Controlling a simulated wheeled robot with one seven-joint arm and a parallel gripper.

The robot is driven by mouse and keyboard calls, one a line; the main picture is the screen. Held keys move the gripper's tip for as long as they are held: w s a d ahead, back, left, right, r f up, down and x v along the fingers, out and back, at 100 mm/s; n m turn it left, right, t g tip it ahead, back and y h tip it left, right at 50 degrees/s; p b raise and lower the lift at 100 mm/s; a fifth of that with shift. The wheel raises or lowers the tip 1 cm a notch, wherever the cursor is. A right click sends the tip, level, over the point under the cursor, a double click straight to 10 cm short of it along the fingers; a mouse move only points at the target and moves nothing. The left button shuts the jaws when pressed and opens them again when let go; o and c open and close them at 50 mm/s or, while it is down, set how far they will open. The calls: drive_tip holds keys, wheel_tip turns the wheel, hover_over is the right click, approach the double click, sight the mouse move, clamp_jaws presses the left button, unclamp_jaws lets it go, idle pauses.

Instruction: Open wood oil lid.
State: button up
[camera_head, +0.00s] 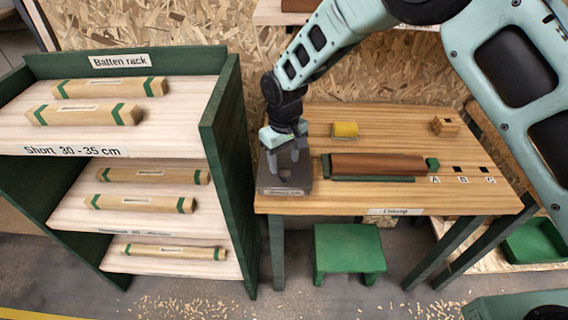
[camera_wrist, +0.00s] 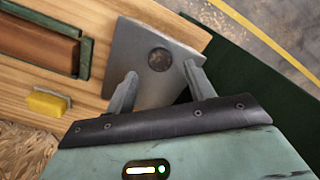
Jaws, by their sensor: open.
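The wood oil container (camera_head: 284,189) is a dark grey box with a small label on its front, at the left front corner of the workbench. Its label is too small to read surely. A flat grey lid (camera_wrist: 141,88) with a round dark knob (camera_wrist: 159,59) shows in the wrist view; the knob also shows in the head view (camera_head: 284,177). The lid looks closed. My gripper (camera_head: 285,167) points down just above it. In the wrist view my gripper (camera_wrist: 161,69) is open, one finger on each side of the knob, with gaps between. I cannot tell the exact finger height.
The workbench (camera_head: 300,120) also bears a brown wooden batten (camera_head: 378,164) in a green holder, a yellow block (camera_head: 345,129) and a small wooden block (camera_head: 445,126). The green batten rack (camera_head: 226,130) stands close on the left. A green stool (camera_head: 348,247) is in front.

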sight(284, 172)
drive_tip(key=shift+f+p, duration=0.35)
drive_tip(key=shift+f, duration=1.6)
